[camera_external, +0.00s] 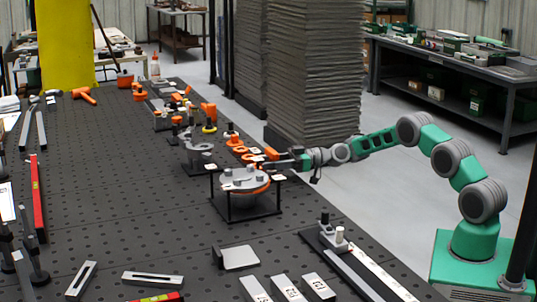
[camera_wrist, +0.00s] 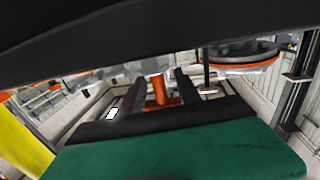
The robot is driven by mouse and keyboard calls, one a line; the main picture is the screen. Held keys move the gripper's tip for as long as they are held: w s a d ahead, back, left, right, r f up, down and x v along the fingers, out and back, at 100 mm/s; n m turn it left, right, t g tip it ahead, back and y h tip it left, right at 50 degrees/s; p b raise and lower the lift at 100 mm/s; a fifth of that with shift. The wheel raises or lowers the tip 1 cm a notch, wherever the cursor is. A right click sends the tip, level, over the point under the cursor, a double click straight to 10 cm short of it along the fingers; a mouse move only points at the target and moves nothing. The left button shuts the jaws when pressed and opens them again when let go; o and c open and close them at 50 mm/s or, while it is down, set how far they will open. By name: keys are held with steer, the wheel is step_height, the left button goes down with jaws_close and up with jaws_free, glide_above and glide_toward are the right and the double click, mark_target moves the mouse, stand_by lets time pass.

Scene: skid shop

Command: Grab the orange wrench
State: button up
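In the external view my gripper (camera_external: 283,164) is low over the table's right edge, just behind a round grey fixture. A small orange piece (camera_external: 271,154) shows at its tip; it may be the orange wrench, but its shape is too small to tell. In the wrist view my gripper (camera_wrist: 157,88) has its two dark fingers apart. An orange piece (camera_wrist: 158,90) shows between them, with gaps visible on both sides. I cannot tell whether it is touched. Part of the wrist view is blocked by a large dark shape.
The round fixture (camera_external: 244,180) with an orange rim stands on a black frame close by. Orange rings (camera_external: 238,150) and clamps lie beyond it. An orange hammer-like tool (camera_external: 84,95) lies at the far left. A stack of grey sheets (camera_external: 310,80) stands behind the table.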

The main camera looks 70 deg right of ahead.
steer(key=shift+x, duration=1.15)
steer(key=shift+s, duration=0.1)
steer(key=shift+c, duration=0.6)
jaws_close()
